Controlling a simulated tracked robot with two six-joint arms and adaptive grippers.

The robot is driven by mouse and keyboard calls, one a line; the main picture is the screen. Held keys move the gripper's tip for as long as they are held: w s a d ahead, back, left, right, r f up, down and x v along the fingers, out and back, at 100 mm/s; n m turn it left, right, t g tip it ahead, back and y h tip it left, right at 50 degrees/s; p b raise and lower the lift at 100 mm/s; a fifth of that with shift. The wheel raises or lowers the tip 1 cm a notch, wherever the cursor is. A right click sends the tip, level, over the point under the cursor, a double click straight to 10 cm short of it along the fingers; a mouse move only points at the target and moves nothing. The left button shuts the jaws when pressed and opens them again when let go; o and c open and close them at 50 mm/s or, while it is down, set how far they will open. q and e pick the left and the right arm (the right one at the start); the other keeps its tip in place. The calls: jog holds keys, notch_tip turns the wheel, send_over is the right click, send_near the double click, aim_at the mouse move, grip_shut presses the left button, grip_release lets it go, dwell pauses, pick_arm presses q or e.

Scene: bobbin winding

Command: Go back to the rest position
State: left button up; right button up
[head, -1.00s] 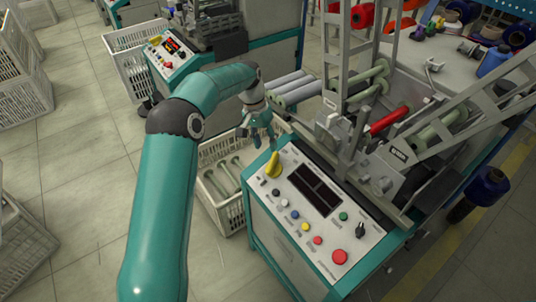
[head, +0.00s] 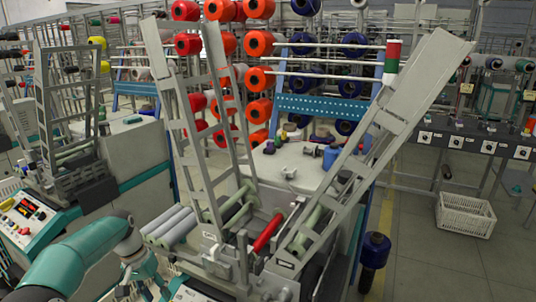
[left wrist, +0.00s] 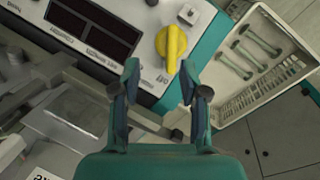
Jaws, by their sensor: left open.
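My left gripper (head: 143,286) is at the bottom left of the head view, beside the front of the winding machine (head: 245,235). In the left wrist view its two fingers (left wrist: 158,82) are apart with nothing between them. The yellow knob (left wrist: 171,44) on the white control panel (left wrist: 130,68) is just beyond the fingertips, with a gap visible. Most of the panel is below the head view's lower edge. My right gripper is in neither view.
A white crate (left wrist: 225,98) with several pale green bobbins stands beside the panel. The machine's tall grey frames (head: 385,130) rise close to my left arm. Red and orange spools (head: 258,75) hang behind. Another white crate (head: 466,215) stands on the right floor.

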pick_arm(q)
jog(key=s+d+f+p, duration=0.2)
jog(key=s+d+f, duration=0.3)
jog(key=s, duration=0.4)
jog(key=s+d+f+h+p, duration=0.1)
jog(key=s+d+f, duration=0.5)
jog(key=s+d, duration=0.2)
jog(key=s+d+f+n+t+p, duration=0.1)
jog(key=s+d+f, duration=0.4)
jog(key=s, duration=0.6)
jog(key=shift+d+f+p, duration=0.25)
jog(key=shift+d+p, duration=0.55)
jog(key=shift+d, duration=0.45)
